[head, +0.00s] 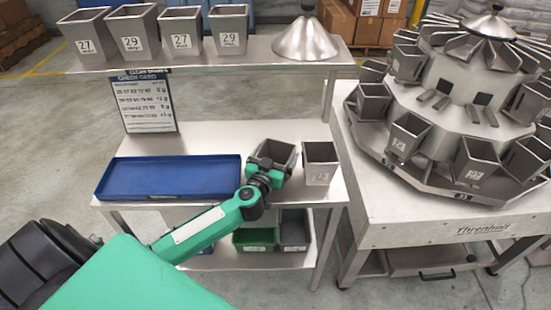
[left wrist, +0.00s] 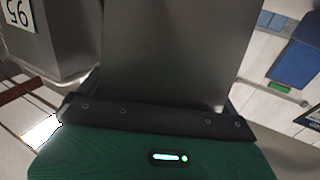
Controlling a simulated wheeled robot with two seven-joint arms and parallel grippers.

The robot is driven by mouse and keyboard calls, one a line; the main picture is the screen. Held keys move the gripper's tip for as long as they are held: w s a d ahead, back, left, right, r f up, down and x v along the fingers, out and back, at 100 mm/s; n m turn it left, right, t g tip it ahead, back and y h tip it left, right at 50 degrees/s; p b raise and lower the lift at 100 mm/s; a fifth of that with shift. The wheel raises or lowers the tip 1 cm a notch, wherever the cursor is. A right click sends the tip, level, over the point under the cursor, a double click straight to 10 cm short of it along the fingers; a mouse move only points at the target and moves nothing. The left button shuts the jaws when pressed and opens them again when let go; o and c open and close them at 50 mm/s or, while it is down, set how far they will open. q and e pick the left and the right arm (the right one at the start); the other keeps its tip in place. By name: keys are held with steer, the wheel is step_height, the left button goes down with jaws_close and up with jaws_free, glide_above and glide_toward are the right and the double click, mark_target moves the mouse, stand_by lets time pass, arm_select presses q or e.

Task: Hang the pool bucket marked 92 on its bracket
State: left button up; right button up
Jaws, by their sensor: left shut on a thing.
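My left gripper (head: 266,172) is shut on a steel bucket (head: 284,153) at the right part of the middle shelf. The same bucket fills the middle of the left wrist view (left wrist: 180,50), with the gripper across its near side. I see no number on it, so I cannot tell whether it is the one marked 92. A second steel bucket (head: 320,160) stands just right of it; its label looks like 95 in the left wrist view (left wrist: 45,40). The round weigher (head: 455,85) at right carries several buckets around its rim. A bracket for 92 cannot be made out.
A blue tray (head: 170,195) lies on the middle shelf (head: 225,133). Several labelled buckets (head: 135,38) and a steel cone (head: 306,40) stand on the upper shelf. A sign (head: 144,105) hangs below it. Green (head: 255,246) and grey bins stand underneath. The weigher's table (head: 390,205) adjoins at right.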

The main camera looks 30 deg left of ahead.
arm_select(q)
steer(key=shift+f, duration=0.25)
steer(key=o, duration=1)
